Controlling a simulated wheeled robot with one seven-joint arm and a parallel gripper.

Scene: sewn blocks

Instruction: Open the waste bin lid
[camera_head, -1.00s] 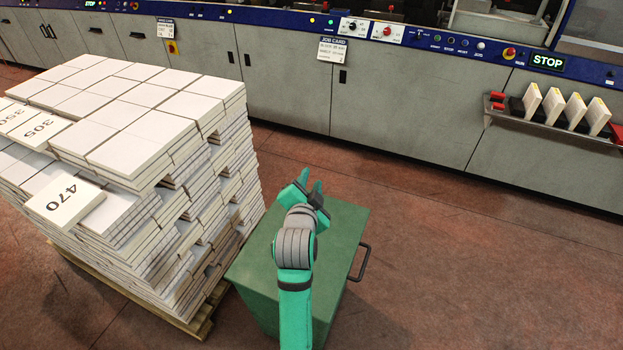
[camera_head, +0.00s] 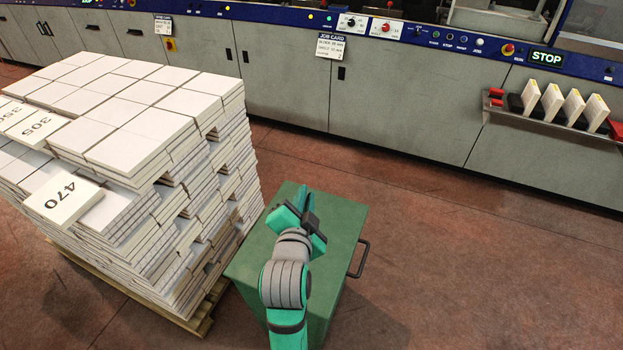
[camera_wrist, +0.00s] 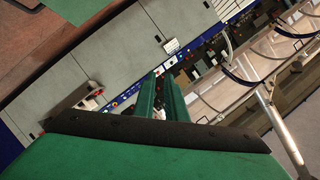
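The waste bin is a green box whose flat lid (camera_head: 345,215) lies level and closed in the head view. A dark bar handle (camera_head: 360,260) sticks out at its right side. My gripper (camera_head: 306,196) is over the lid, left of the handle and apart from it. A green patch, likely the lid (camera_wrist: 75,8), shows at the top left edge there.
A tall stack of white blocks (camera_head: 150,125) on a wooden pallet (camera_head: 195,322) stands close at the bin's left. A long grey machine (camera_head: 400,110) runs along the back, with a small rack of blocks (camera_head: 560,125) at right. The floor right of the bin is clear.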

